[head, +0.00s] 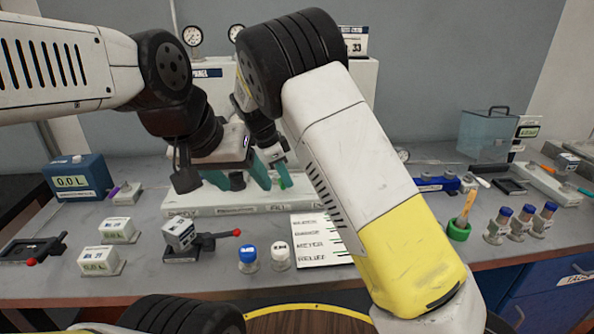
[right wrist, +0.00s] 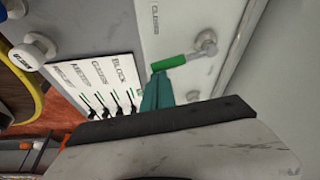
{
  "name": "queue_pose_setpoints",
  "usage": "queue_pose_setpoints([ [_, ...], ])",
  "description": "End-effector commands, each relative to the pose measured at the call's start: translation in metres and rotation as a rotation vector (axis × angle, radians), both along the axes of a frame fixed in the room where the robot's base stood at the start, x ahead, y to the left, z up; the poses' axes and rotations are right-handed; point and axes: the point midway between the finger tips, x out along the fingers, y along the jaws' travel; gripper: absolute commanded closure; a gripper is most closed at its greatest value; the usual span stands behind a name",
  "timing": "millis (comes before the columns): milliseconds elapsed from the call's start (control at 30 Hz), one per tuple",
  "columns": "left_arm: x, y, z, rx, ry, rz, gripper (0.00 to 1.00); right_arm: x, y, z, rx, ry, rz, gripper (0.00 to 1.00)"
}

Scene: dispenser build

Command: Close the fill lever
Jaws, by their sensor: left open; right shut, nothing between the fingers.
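The fill lever has a green handle (right wrist: 172,62) and a metal pivot (right wrist: 205,42) in the right wrist view. It is mounted on a pale panel beside lettering that seems to read CLOSED. My right gripper (right wrist: 157,80) is shut with nothing between its teal fingers. Its tips are right by the free end of the green handle; I cannot tell whether they touch. In the head view my right gripper (head: 281,172) is low in front of the white dispenser, and the lever is largely hidden there. My left gripper (head: 249,178) is open and empty just left of it.
A white card with printed lines (head: 312,240) lies in front of the dispenser base (head: 190,204). Blue-capped (head: 248,254) and white-capped (head: 279,252) bottles stand left of the card. A green cup (head: 459,230) and several vials are to the right. Both arms crowd the middle.

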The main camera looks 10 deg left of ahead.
Motion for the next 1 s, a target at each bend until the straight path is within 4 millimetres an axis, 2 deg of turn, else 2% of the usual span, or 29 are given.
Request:
queue_pose_setpoints([
  [100,0.0,0.0,0.0,0.0,0.0,0.0,0.37,-0.003,0.006,0.0,0.001,0.001,-0.06,1.0],
  [400,0.0,0.0,0.0,0.0,0.0,0.0,0.37,-0.006,0.013,0.0,0.001,0.0,-0.053,1.0],
  [1000,0.0,0.0,0.0,0.0,0.0,0.0,0.37,-0.006,0.015,0.0,0.003,0.0,-0.051,1.0],
])
